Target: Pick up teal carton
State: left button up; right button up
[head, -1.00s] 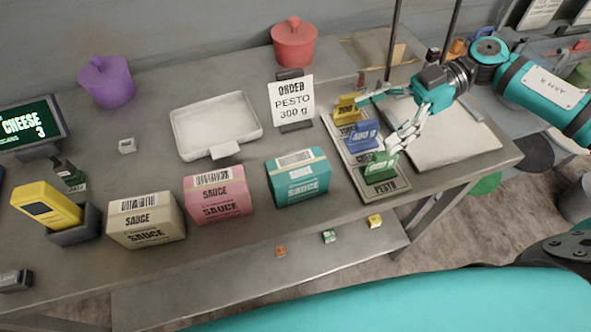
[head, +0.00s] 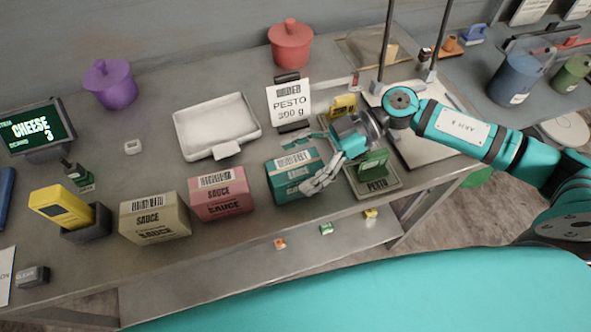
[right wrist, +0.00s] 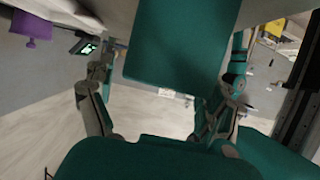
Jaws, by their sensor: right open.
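The teal carton (head: 283,183) stands upright on the grey counter, at the right end of a row of sauce cartons. My right gripper (head: 305,165) reaches in from the right with its fingers spread, one on the near side of the carton and one on the far side. In the right wrist view the teal carton (right wrist: 180,45) lies between the two open fingers of the right gripper (right wrist: 168,95). I cannot tell whether either finger touches it. The gripper hides the carton's right end. My left gripper is not in view.
A pink carton (head: 221,194) stands close to the left, then a beige carton (head: 155,220). Behind are a white tray (head: 215,125) and an order sign (head: 289,104). The counter's front edge is near.

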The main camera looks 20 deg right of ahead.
jog(key=shift+a+f, duration=0.3)
jog(key=shift+a, duration=0.3)
jog(key=c, duration=1.3)
jog(key=shift+c, duration=0.3)
jog(key=shift+r, duration=0.15)
